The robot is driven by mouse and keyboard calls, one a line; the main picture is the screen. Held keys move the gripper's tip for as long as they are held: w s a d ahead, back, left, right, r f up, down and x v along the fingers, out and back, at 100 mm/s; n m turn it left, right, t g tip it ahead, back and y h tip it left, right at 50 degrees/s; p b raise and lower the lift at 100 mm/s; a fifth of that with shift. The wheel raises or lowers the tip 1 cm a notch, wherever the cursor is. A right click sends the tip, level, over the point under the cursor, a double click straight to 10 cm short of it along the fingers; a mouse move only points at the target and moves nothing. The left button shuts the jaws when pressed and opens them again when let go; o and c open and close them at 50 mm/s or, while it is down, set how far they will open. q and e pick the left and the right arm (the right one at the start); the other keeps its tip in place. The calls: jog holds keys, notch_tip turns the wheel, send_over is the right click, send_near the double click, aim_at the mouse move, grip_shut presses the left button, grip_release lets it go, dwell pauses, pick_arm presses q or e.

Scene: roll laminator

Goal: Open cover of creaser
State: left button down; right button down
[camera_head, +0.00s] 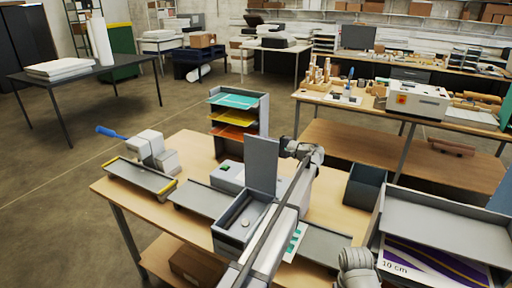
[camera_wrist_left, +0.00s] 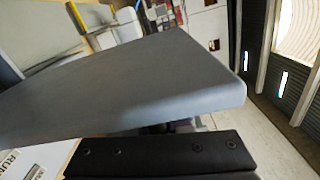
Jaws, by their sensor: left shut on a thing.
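The creaser (camera_head: 232,237) is a grey machine on the wooden table in the head view, with flat feed trays to its left and right. Its cover (camera_head: 262,165) is a flat grey panel standing about upright above the open box-shaped housing. My left arm rises from the bottom of the head view, and my left gripper (camera_head: 287,148) is at the cover's upper right edge. In the left wrist view the grey cover (camera_wrist_left: 150,85) fills the middle, close against a black finger. My left gripper is shut on the cover. The far finger is hidden. My right gripper does not show.
A blue-handled device (camera_head: 150,150) stands at the table's left end. A rack of coloured sheets (camera_head: 238,90) is behind the creaser. A dark open bin (camera_head: 364,187) and a large grey tray (camera_head: 440,225) are to the right. Bare tabletop shows around the bin.

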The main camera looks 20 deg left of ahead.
pick_arm(q)
jog(key=shift+w+d+f, duration=0.1)
jog(key=shift+w+f, duration=0.1)
jog(key=shift+w, duration=0.4)
jog(key=shift+w+f, duration=0.15)
jog(key=shift+w, duration=0.45)
jog(key=c, duration=0.9)
grip_release()
jog(key=shift+s+d, duration=0.15)
jog(key=shift+d, duration=1.8)
jog(key=shift+s+d, duration=0.15)
jog(key=shift+d, duration=1.8)
